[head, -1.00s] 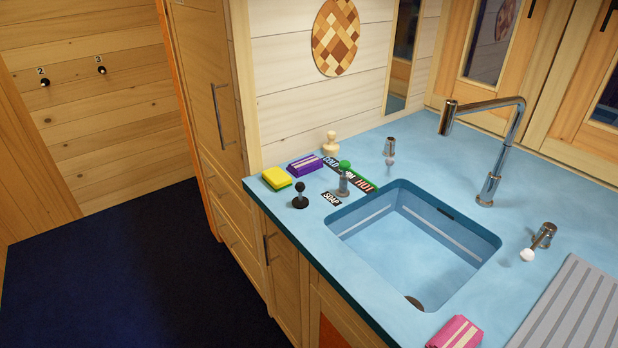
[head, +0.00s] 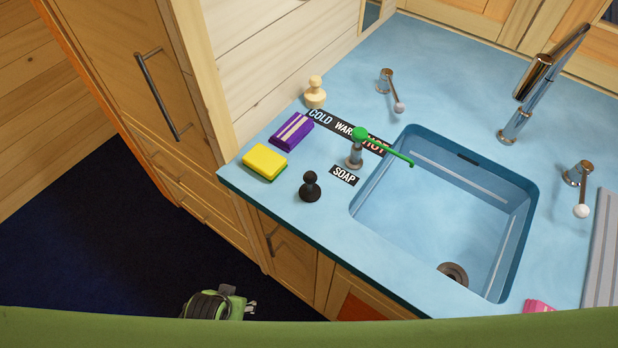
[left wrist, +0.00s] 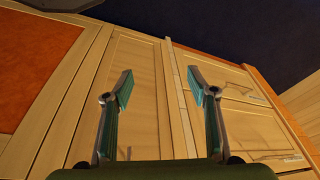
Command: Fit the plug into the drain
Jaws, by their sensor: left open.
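A black knobbed stopper (head: 310,187), which looks like a plug, stands upright near the counter's front edge, left of the sink. A cream knobbed piece (head: 315,92) of similar shape stands farther back by the wall. The round drain (head: 453,273) is in the sink floor near the front and looks uncovered. Part of my left arm's green and black end shows low in the head view, below the counter edge. In the left wrist view my left gripper (left wrist: 163,92) is open and empty, facing wooden cabinet fronts. My right gripper is not in view.
A yellow-green sponge (head: 265,162), a purple box (head: 292,131) and a green-topped soap pump (head: 356,148) stand around the black stopper. The blue sink (head: 440,200) has a tall tap (head: 530,90) behind it. A pink item (head: 538,306) lies at front right.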

